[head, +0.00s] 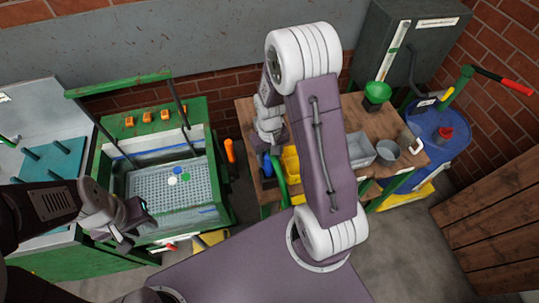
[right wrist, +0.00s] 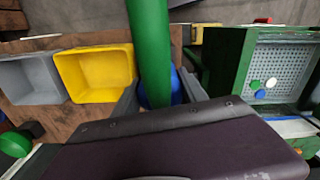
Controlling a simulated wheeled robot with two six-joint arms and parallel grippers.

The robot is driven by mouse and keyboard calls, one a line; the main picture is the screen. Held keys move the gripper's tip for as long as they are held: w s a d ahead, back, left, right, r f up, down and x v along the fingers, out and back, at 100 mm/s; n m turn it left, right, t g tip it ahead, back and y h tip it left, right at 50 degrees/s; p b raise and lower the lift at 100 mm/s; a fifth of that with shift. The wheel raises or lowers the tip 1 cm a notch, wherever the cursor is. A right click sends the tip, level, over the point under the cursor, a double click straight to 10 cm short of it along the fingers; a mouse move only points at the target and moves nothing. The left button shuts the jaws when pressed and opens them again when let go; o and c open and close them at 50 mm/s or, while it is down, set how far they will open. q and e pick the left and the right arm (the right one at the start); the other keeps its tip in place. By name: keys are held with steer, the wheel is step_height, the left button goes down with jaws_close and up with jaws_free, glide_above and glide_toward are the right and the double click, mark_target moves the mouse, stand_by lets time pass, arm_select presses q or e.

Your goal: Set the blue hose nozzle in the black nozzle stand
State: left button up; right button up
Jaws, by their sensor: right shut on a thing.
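The blue hose nozzle (right wrist: 177,88) shows as a blue part between the fingers of my right gripper (right wrist: 160,95), mostly hidden behind a thick green tube (right wrist: 149,45). In the head view the blue nozzle (head: 267,166) is at the left end of the wooden bench, below my right wrist; the green tube (head: 281,180) slants down beside it. My right gripper is shut on it. A black block (head: 374,104) under a green funnel stands at the back of the bench; I cannot tell whether it is the nozzle stand. My left gripper (head: 128,228) is over the green sorting station's front left, its jaws unclear.
Yellow (right wrist: 98,73) and grey bins (right wrist: 32,80) stand on the bench. A grey cup (head: 388,152) is near its right end, by a blue drum (head: 440,150). The green-framed tray (head: 150,190) holds small discs. My right arm hides the bench's middle.

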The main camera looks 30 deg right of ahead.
steer(key=shift+f, duration=0.25)
steer(key=shift+f+b, duration=0.95)
steer(key=shift+f, duration=0.4)
steer(key=shift+f+b, duration=0.55)
steer(key=shift+f, duration=0.1)
steer(key=shift+f+b, duration=0.45)
steer(key=shift+f, duration=0.15)
steer(key=o, duration=1.2)
